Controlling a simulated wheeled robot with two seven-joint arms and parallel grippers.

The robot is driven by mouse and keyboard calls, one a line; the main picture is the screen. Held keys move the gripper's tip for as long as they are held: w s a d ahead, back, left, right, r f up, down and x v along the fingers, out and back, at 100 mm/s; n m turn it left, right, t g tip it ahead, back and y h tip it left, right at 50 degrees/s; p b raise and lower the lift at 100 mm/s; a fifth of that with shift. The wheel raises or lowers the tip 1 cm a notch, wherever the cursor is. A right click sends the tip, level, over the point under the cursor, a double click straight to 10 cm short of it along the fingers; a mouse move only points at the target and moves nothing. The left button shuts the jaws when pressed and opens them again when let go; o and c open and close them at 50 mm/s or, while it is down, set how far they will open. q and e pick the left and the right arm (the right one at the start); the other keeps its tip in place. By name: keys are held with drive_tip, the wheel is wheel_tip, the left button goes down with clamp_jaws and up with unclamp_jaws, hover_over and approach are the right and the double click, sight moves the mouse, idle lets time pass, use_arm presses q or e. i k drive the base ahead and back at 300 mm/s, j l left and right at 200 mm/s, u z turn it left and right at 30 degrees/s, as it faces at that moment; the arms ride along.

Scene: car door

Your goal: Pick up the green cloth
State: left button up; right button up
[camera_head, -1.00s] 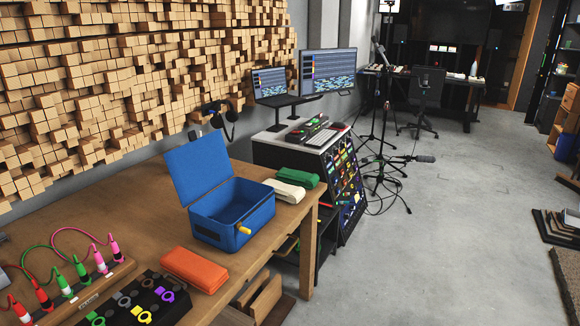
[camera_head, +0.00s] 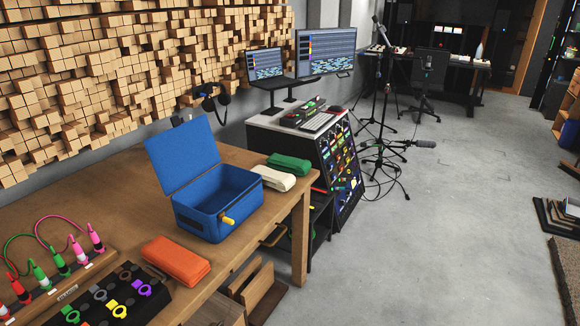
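The green cloth (camera_head: 289,163) lies folded on the wooden table near its far right corner. It is behind a folded white cloth (camera_head: 273,178), close beside it. To the left of both stands an open blue box (camera_head: 217,207) with its lid raised and a yellow latch on its front. A folded orange cloth (camera_head: 176,261) lies nearer to me on the table. Neither of my grippers is in view.
The wooden table (camera_head: 120,205) also holds a rack of colored plugs (camera_head: 60,290) and a dark board with colored knobs (camera_head: 118,300) at the front left. A desk with monitor and keyboard (camera_head: 318,122) stands beyond.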

sight(299, 168)
drive_tip(key=i+l+z, duration=0.1)
drive_tip(key=i+l, duration=0.2)
drive_tip(key=i, duration=0.2)
drive_tip(key=i+l, duration=0.3)
drive_tip(key=i, duration=0.2)
drive_tip(key=i+l+z, duration=0.15)
drive_tip(key=i, duration=0.35)
drive_tip(key=i+l+z, duration=0.1)
drive_tip(key=i+l, duration=0.2)
drive_tip(key=i, duration=0.25)
